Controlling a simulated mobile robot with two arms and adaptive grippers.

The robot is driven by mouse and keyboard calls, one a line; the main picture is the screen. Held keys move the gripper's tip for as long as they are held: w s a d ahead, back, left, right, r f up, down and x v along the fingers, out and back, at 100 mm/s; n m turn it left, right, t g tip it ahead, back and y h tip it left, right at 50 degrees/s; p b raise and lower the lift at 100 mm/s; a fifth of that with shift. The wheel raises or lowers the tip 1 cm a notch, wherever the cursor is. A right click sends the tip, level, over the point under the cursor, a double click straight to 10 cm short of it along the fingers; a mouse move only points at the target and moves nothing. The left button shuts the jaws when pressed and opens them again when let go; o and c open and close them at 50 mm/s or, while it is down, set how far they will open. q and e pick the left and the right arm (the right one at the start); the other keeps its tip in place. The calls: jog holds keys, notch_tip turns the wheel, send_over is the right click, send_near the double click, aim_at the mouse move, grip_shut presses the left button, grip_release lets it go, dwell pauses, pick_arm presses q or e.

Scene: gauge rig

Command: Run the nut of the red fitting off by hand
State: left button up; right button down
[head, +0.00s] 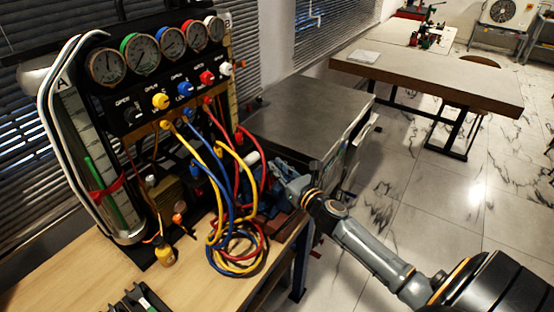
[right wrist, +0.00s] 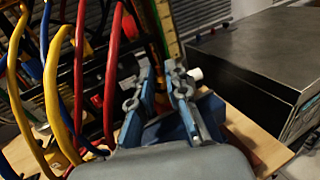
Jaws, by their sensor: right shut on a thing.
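My right gripper (head: 281,172) reaches in from the right at the right end of the gauge rig. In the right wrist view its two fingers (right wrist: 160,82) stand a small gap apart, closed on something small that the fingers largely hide. It sits where the red fitting's nut would be, but I cannot make out the nut or its thread. A red hose (head: 262,150) curves down just left of the gripper; red hose also shows in the right wrist view (right wrist: 109,72). My left gripper is not in view.
The rig carries several gauges (head: 144,52) and coloured knobs. Yellow, blue and red hoses (head: 240,252) lie coiled on the wooden bench (head: 200,285). A dark metal-topped cabinet (head: 305,110) stands behind the gripper. Another table (head: 430,75) stands beyond clear tiled floor.

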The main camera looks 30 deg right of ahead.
jog(key=n+y, duration=0.2)
jog(key=y, duration=0.1)
jog(key=shift+d+f, duration=0.15)
jog(key=shift+d, duration=0.1)
jog(key=shift+d+n+g+y+b, duration=0.1)
jog(key=shift+n+g+y+b, duration=0.2)
jog(key=shift+n+y+b, duration=0.25)
jog(key=n+g+y+b, duration=0.1)
jog(key=y+b, duration=0.1)
jog(key=n+g+y+b, duration=0.1)
jog(key=n+y+b, duration=0.1)
jog(key=y+b, duration=0.1)
jog(key=n+g+y+b, duration=0.2)
jog(key=shift+w+d+f+y, duration=0.15)
jog(key=shift+w+d+y, duration=0.1)
jog(key=shift+r+n+g+y+b, duration=0.2)
jog(key=shift+n+g+y+b, duration=0.7)
jog(key=shift+b, duration=0.35)
jog(key=c, duration=1.3)
grip_release()
jog(key=shift+w+a, duration=0.15)
